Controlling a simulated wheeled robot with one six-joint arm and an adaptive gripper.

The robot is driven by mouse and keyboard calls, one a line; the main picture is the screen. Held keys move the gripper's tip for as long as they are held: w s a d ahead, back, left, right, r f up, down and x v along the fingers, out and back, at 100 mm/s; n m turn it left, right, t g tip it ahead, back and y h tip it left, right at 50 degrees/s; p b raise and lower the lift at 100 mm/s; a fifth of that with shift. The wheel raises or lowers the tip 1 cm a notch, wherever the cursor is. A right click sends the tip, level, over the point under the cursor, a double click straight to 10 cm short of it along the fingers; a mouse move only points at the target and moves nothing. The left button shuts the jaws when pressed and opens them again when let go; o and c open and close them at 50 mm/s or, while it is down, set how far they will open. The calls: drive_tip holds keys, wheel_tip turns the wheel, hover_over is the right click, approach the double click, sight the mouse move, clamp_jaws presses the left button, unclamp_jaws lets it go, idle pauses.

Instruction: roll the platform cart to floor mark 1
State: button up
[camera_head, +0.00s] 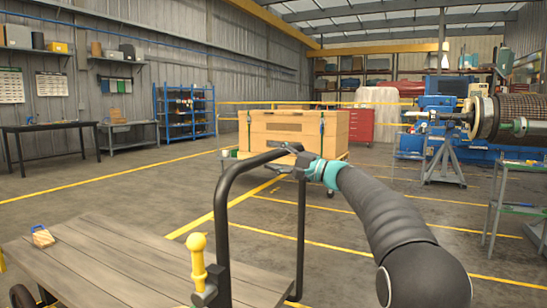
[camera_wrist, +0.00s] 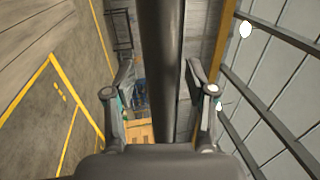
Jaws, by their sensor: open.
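The platform cart has a grey plank deck (camera_head: 130,265) at the lower left of the head view and a black tubular handle (camera_head: 222,205). A lever with a yellow grip (camera_head: 197,255) stands at the foot of the handle. My gripper (camera_head: 284,158) is at the handle's top bar, near its right corner. In the wrist view the dark handle bar (camera_wrist: 163,50) runs between the two spread fingers of my gripper (camera_wrist: 160,80), with gaps on both sides. No numbered floor mark is readable; yellow floor lines (camera_head: 290,237) show beyond the cart.
A small wooden object with a blue edge (camera_head: 42,236) lies on the deck. A large wooden crate (camera_head: 293,132) stands beyond the handle. A grey stand (camera_head: 445,155) and a green-grey trolley (camera_head: 515,205) are at the right. The floor at left centre is open.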

drive_tip(key=v, duration=1.1)
drive_tip(key=shift+d, duration=0.25)
drive_tip(key=shift+f, duration=0.1)
drive_tip(key=s+f+g+h, duration=0.1)
drive_tip(key=s+f+h, duration=0.2)
drive_tip(key=f, duration=0.4)
drive_tip(key=s+d+f+m+g+h, duration=0.1)
drive_tip(key=s+f+h, duration=0.1)
drive_tip(key=f, duration=0.5)
drive_tip(key=s+f+g+h, duration=0.1)
drive_tip(key=s+f+h, duration=0.2)
drive_tip(key=f, duration=0.4)
drive_tip(key=s+d+f+n+h, duration=0.2)
drive_tip(key=s+d+h, duration=0.1)
drive_tip(key=s, duration=0.9)
drive_tip(key=s+d+f+n+h, duration=0.1)
drive_tip(key=s+d+f+h, duration=0.1)
drive_tip(key=s, duration=1)
drive_tip(key=s+d+f+n+h, duration=0.2)
drive_tip(key=s+d+h, duration=0.3)
drive_tip(key=s, duration=0.7)
drive_tip(key=shift+s+n+t+h, duration=0.3)
drive_tip(key=shift+t, duration=0.1)
drive_tip(key=shift+c, duration=0.3)
